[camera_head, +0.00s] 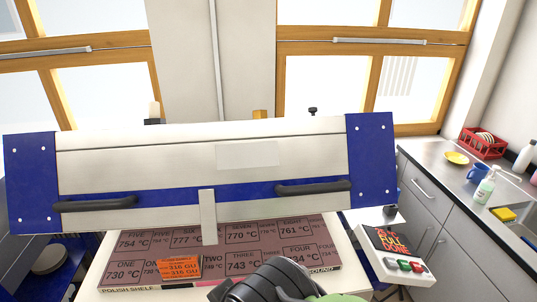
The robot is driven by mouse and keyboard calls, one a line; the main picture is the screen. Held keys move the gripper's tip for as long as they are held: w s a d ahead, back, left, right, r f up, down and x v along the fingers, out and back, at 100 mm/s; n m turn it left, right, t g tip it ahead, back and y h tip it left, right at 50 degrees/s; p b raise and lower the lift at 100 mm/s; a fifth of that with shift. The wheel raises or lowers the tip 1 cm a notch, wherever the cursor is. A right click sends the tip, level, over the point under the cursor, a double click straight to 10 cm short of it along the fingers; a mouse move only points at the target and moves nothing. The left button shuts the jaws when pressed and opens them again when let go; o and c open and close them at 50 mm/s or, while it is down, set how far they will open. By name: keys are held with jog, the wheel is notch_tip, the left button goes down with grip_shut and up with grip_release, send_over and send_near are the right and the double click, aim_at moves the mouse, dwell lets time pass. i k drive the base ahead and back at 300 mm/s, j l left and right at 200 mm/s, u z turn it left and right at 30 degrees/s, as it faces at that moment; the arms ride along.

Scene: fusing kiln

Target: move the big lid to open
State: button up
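The big kiln lid (120,160) spans the left and middle of the view, white with blue end panels and a blue band. It stands raised and tilted above the kiln bed, with a gap under its front edge. Two dark handles are on its front: a left handle (95,203) and a right handle (312,187). A white vertical strip hangs down from its middle. A dark part of my arm shows at the bottom centre, below the lid. My gripper's fingers are not visible.
The kiln bed (110,252) holds labelled plates with temperatures and an orange card (180,267). A control box (393,250) with coloured buttons stands at the right. A grey counter (450,185) with a sink, red rack, mug and bottles lies farther right. Windows are behind.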

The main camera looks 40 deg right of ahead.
aim_at(157, 173)
jog(key=z, duration=0.4)
jog(key=i+j+u, duration=0.1)
jog(key=u, duration=0.4)
jog(key=i+j+u, duration=0.1)
jog(key=u, duration=0.35)
jog(key=i+j+u, duration=0.1)
jog(key=u, duration=0.4)
jog(key=i+u, duration=0.2)
jog(key=u, duration=0.3)
